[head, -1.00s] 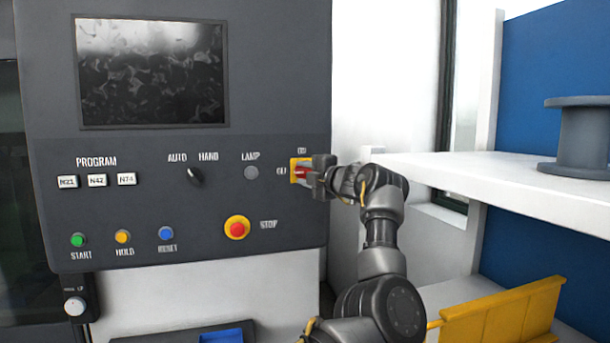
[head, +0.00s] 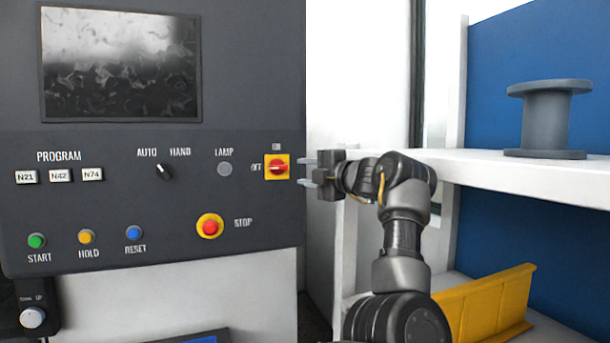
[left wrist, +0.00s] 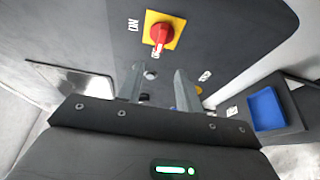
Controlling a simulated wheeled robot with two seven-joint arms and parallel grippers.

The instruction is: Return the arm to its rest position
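The rotary switch (head: 277,167), a red knob on a yellow plate, is at the right edge of the dark control panel (head: 225,195). Its handle lies level, toward the OFF label. My left gripper (head: 308,171) is just right of the switch, apart from it, with its fingers pointing at the panel. In the left wrist view the two fingers (left wrist: 158,72) are spread with nothing between them, and the switch (left wrist: 160,32) is beyond their tips. My right gripper is not in view.
A white shelf (head: 485,172) with a grey spool (head: 547,120) is right of my arm. A yellow angled piece (head: 490,305) is below it. The STOP button (head: 210,227) and several other buttons are on the panel. A blue tray (left wrist: 267,108) shows in the left wrist view.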

